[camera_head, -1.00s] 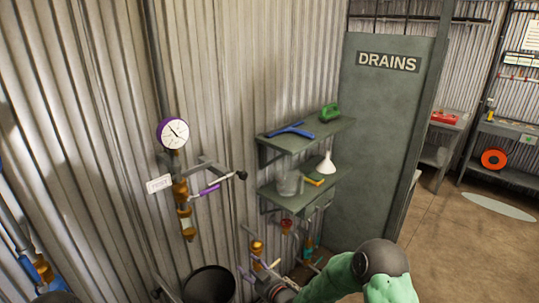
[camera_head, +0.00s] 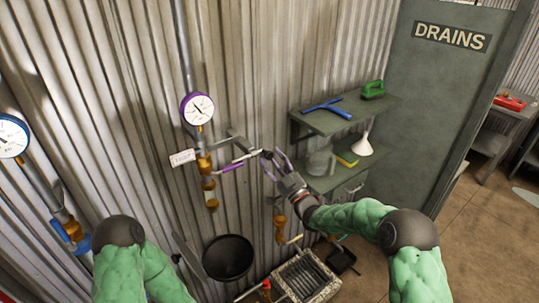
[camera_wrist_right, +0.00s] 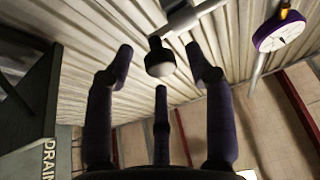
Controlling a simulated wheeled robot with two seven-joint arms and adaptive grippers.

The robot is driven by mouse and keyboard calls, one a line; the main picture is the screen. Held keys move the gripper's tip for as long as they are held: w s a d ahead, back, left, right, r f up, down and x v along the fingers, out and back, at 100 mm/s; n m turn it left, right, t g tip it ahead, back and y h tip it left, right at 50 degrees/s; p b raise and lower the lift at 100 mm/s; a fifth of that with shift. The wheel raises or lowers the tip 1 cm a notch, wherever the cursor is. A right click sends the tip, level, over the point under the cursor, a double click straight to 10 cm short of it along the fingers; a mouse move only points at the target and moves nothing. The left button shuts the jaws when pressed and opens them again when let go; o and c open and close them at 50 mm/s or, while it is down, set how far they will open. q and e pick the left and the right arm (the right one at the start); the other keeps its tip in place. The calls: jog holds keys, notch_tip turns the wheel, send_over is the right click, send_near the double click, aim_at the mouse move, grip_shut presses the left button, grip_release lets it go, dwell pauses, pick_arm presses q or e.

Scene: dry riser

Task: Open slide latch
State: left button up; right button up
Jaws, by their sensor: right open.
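A pale bar (camera_head: 247,157) with a dark round knob at its end juts from a grey wall bracket beside the brass pipe valve. I cannot tell for sure that it is the slide latch. My right gripper (camera_head: 271,170) is open, its purple fingers just right of the knob. In the right wrist view the dark knob (camera_wrist_right: 160,60) shows between the spread fingertips (camera_wrist_right: 160,62), with nothing visibly gripped. A purple lever handle (camera_head: 232,168) lies just below the bar. My left arm shows at the lower left, but its gripper is not visible.
A white-faced purple gauge (camera_head: 197,109) is on the pipe above the valve. Shelves (camera_head: 345,116) with a blue tool, green item and white funnel (camera_head: 362,145) stand close to the right of my right gripper. A green DRAINS panel (camera_head: 440,90) stands right.

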jog(key=shift+x, duration=1.25)
grip_shut()
jog(key=shift+w+d+f+b, duration=0.1)
jog(key=shift+w+d+b, duration=0.1)
jog(key=shift+d+b, duration=0.3)
jog(key=w+d+b, duration=0.1)
jog(key=d, duration=0.1)
jog(key=w+d+b, duration=0.2)
jog(key=shift+b, duration=0.3)
grip_release()
